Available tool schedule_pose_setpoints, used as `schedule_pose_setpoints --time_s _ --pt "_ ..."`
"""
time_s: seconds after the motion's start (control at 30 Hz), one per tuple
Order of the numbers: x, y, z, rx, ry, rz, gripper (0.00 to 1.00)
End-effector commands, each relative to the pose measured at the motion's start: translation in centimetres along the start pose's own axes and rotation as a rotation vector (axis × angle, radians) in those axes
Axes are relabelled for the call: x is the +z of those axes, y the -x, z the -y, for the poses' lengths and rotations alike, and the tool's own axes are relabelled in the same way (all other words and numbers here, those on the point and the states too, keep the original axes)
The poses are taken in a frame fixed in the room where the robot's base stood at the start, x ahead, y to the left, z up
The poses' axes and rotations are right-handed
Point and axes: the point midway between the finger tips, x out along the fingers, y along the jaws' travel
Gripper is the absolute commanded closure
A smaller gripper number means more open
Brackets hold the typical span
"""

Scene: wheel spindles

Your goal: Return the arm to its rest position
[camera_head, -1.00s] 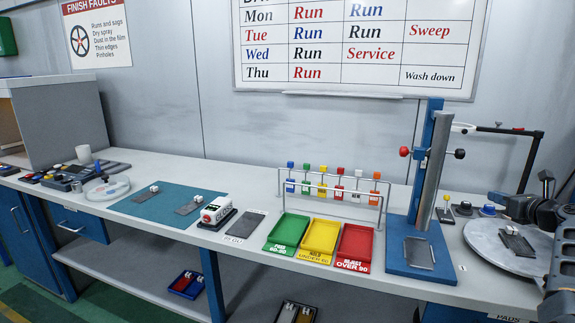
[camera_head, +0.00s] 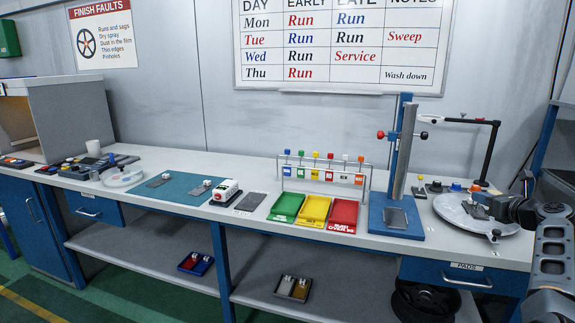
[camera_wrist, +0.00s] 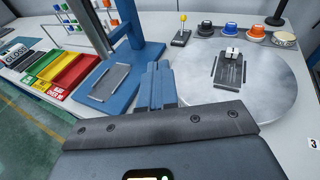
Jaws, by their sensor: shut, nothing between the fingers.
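My arm (camera_head: 550,255) shows at the right edge of the head view, bent, in front of the bench's right end. My gripper shows in the wrist view (camera_wrist: 159,68) with its two blue-grey fingers together and nothing between them. Behind the fingertips lie the blue stand's base (camera_wrist: 108,85) on the left and the round grey plate (camera_wrist: 275,85) on the right. A dark panel piece with white blocks (camera_wrist: 229,67) lies on that plate, apart from the fingers.
The blue stand (camera_head: 398,160) rises from the bench left of the round plate (camera_head: 450,213). Green (camera_head: 286,208), yellow (camera_head: 314,211) and red (camera_head: 343,215) trays sit left of it. A black bent arm fixture (camera_head: 492,150) stands behind the plate. The floor before the bench is clear.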

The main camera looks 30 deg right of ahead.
Motion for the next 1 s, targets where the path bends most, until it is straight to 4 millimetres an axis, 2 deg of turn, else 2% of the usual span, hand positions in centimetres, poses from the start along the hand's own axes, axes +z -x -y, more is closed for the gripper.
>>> schedule_pose_setpoints --time_s 0.27,0.57,0.77,0.9,1.0 --pt "-3.8 -0.1 -2.6 -0.011 0.106 -0.049 1.0" --pt "-10.5 0.7 -7.8 -0.02 0.33 -0.136 1.0" --pt "-17.5 3.2 -14.2 0.0 0.62 -0.221 1.0" --pt "-22.0 6.4 -19.4 0.032 0.886 -0.267 1.0" --pt "-24.6 9.1 -22.9 0.063 1.077 -0.285 1.0"
